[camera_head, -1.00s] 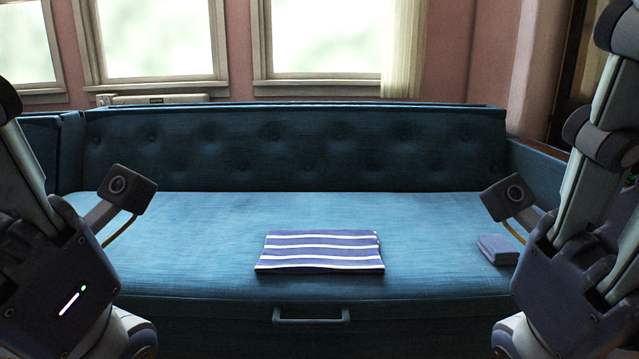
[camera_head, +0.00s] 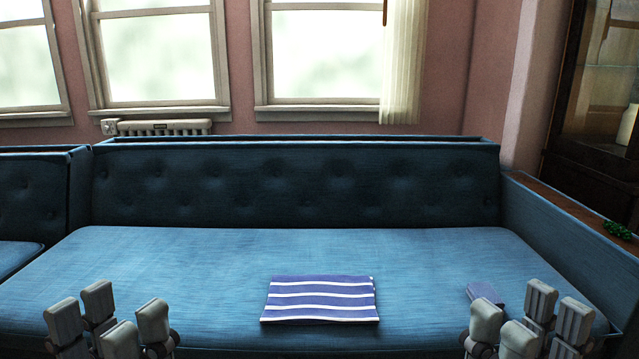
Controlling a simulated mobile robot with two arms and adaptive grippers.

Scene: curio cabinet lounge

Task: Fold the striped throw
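The striped throw (camera_head: 320,303), purple-blue with white stripes, lies as a flat, neat rectangle near the front of the blue sofa seat. Stacked layers show slightly at its right edge. My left gripper (camera_head: 108,322) is at the bottom left, its fingers pointing up and spread apart with nothing between them. My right gripper (camera_head: 530,322) is at the bottom right, also spread and empty. Both are clear of the throw, one to each side. The lower parts of both grippers are cut off by the frame.
A small folded purple-blue cloth (camera_head: 485,294) lies on the seat right of the throw, partly behind my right gripper's fingers. The sofa (camera_head: 200,260) has a tufted back (camera_head: 300,185) and a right arm with a wooden top (camera_head: 560,200). The seat behind the throw is clear.

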